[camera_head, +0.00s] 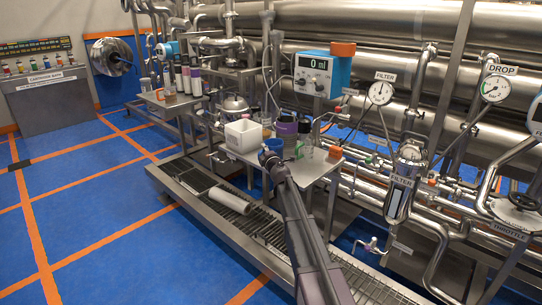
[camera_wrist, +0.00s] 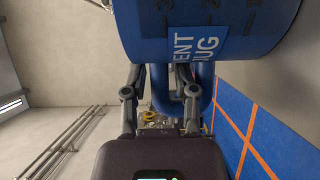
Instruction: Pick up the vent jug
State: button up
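The vent jug (camera_wrist: 200,22) is blue, with dark marks and a light blue label partly reading "VENT JUG". It fills the top of the wrist view and is cut off there. Its blue handle (camera_wrist: 160,98) hangs towards my gripper (camera_wrist: 160,75). One finger is left of the handle and the other overlaps it; I cannot tell whether they press on it. In the head view the vent jug (camera_head: 274,145) is small, at the end of my arm by the front edge of the small table (camera_head: 312,168). My arm hides part of it, and its contact with the table is unclear.
A white square container (camera_head: 243,135) stands left of the jug, and purple-banded vessels (camera_head: 288,130) stand close behind and right. An orange item (camera_head: 335,152) sits at the table's right corner. Steel pipework is behind; a grated drain (camera_head: 180,185) runs below.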

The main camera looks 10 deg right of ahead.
jog(key=shift+w, duration=0.1)
dwell(0.5)
grip_shut()
jog(key=shift+r, duration=0.1)
notch_tip(320, 180, up, 3)
jog(key=p, duration=0.2)
jog(key=shift+f+p, duration=0.2)
jog(key=shift+p, duration=0.2)
jog(key=s+d+r+p, duration=0.2)
jog(key=s, duration=1.3)
jog(key=shift+s+d, duration=0.35)
jog(key=shift+s, duration=0.05)
jog(key=shift+r, duration=0.1)
